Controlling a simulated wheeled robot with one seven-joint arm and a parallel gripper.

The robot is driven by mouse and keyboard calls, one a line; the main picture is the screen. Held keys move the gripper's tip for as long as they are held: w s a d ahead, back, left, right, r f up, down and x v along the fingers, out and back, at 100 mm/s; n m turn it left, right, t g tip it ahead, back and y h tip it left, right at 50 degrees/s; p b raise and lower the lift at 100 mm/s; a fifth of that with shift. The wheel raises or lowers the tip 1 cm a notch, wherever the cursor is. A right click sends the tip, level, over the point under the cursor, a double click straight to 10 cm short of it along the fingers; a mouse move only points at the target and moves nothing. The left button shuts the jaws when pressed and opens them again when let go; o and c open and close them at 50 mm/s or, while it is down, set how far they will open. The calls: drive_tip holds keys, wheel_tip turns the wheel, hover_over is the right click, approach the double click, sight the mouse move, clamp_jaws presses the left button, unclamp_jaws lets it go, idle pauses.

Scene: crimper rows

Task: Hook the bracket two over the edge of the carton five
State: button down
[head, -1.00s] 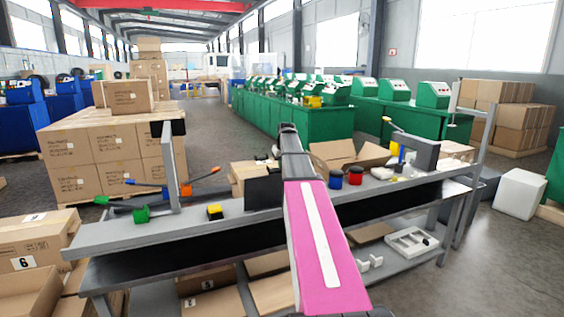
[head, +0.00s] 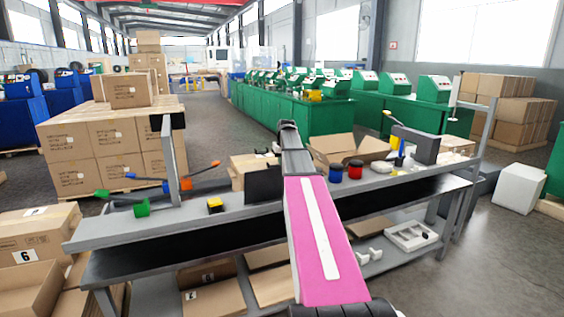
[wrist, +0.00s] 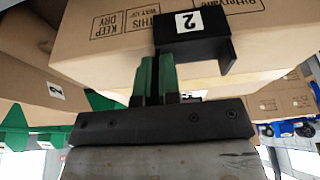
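Bracket two (wrist: 218,45) is a black angular piece with a white "2" label. It shows in the wrist view, in front of a brown carton (wrist: 105,28) printed "KEEP DRY" and "THIS WAY UP". My gripper (wrist: 158,75) has green fingers close together at the bracket's lower left and appears shut on it. I cannot tell whether the bracket touches the carton or is over its edge. No number shows on this carton, so I cannot confirm it is carton five. In the head view my arm hides the gripper and bracket.
A long grey bench (head: 180,223) crosses the head view, with a black panel (head: 265,185), an open carton (head: 350,150), and blue (head: 335,173) and red (head: 355,169) containers on it. A carton labelled 6 (head: 35,240) sits at left. Another carton labelled 2 (wrist: 40,88) shows in the wrist view.

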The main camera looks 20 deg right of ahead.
drive_tip(key=c, duration=1.2)
unclamp_jaws()
drive_tip(key=shift+c, duration=0.2)
drive_tip(key=v, duration=1.1)
drive_tip(key=shift+f, duration=0.1)
